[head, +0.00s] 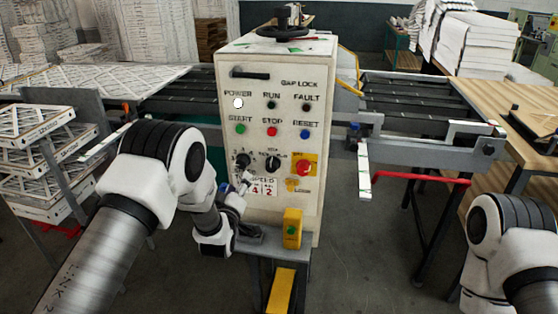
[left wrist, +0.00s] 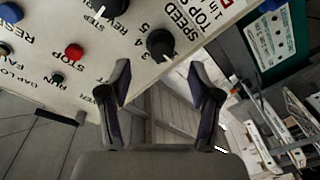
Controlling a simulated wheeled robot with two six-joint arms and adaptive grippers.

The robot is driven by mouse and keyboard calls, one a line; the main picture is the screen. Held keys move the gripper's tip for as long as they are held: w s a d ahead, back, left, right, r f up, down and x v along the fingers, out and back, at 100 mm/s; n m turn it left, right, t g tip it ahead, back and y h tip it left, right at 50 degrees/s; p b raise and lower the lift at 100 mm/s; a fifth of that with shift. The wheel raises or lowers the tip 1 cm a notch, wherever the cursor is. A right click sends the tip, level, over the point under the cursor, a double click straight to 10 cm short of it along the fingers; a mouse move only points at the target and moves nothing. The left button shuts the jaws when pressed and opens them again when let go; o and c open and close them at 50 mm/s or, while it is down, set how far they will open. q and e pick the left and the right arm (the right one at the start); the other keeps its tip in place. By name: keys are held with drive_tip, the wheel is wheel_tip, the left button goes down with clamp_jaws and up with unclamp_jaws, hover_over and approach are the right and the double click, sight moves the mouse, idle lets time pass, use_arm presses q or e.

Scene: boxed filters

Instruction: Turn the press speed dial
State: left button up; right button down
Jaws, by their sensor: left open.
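The press control panel (head: 312,215) is an upright cream box in the middle of the head view. Its speed dial (head: 242,160) is a black knob with a white pointer and numbers around it, left of a second black knob. In the left wrist view the speed dial (left wrist: 160,43) sits beside the SPEED lettering. My left gripper (head: 245,182) is just below the dial in the head view. In the left wrist view its open fingers (left wrist: 160,72) are empty, with the dial beyond the gap between the tips. The fingers look apart from the dial. My right gripper is out of view.
The second selector knob (head: 273,163) is close by on the right. A red stop button on a yellow plate (head: 304,168) and coloured push buttons surround it. A yellow box (head: 292,229) stands below the panel. A rack of filters (head: 35,130) is at left.

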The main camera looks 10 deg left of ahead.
sight(241, 165)
use_arm(q)
drive_tip(key=w+a, duration=0.1)
drive_tip(key=w+a+r+p, duration=0.1)
drive_tip(key=w, duration=0.1)
drive_tip(key=shift+a+r, duration=0.1)
drive_tip(key=w, duration=0.2)
drive_tip(key=w+d, duration=0.1)
drive_tip(key=w, duration=0.1)
drive_tip(key=shift+w+d+p, duration=0.1)
drive_tip(key=shift+w+p, duration=0.25)
drive_tip(key=shift+w, duration=0.1)
drive_tip(key=shift+a, duration=0.45)
drive_tip(key=shift+d+f, duration=0.15)
drive_tip(key=shift+f, duration=0.05)
drive_tip(key=c, duration=1.1)
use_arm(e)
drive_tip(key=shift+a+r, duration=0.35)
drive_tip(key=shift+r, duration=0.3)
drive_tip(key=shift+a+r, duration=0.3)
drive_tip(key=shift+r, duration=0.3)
